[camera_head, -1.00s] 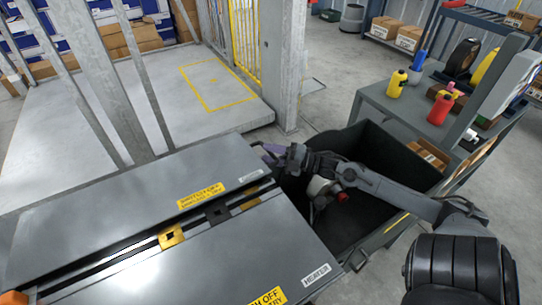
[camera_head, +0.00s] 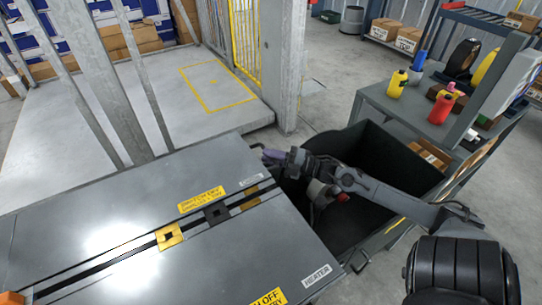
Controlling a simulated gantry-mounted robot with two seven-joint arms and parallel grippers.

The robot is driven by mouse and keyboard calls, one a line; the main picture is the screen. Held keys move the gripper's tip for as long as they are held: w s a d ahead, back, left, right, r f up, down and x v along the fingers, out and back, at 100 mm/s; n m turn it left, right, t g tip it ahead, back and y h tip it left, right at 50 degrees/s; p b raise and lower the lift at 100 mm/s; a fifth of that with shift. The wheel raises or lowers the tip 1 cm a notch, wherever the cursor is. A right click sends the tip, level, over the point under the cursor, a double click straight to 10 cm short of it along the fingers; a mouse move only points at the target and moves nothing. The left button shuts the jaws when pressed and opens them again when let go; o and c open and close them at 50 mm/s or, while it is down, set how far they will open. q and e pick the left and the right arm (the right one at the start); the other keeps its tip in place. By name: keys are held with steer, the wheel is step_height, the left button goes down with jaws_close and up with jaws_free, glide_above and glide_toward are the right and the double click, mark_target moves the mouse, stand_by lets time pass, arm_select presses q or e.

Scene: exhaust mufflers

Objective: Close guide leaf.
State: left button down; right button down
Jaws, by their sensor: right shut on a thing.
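The guide leaf appears to be the far grey panel (camera_head: 130,200) with a yellow label near its front edge. It lies nearly level beside the near grey panel (camera_head: 210,250) marked HEATER. A narrow dark slot runs between them, with a brass-coloured block (camera_head: 170,236) and a dark block (camera_head: 216,212) in it. My right gripper (camera_head: 268,155) is at the far leaf's right end, shut on its edge; the fingertips are small and partly hidden. My left gripper is not in view.
A dark open bin (camera_head: 372,150) stands right of the panels, under my right arm. A grey bench (camera_head: 400,103) with bottles is behind it. A grey post (camera_head: 285,70) rises behind the panels. The pale floor platform (camera_head: 150,110) is mostly clear.

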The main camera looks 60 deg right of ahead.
steer(key=shift+f, duration=0.45)
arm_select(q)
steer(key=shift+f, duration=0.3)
arm_select(e)
steer(key=c, duration=1.2)
jaws_free()
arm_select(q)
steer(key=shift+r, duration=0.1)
arm_select(e)
steer(key=shift+o, duration=0.2)
steer(key=shift+r, duration=0.1)
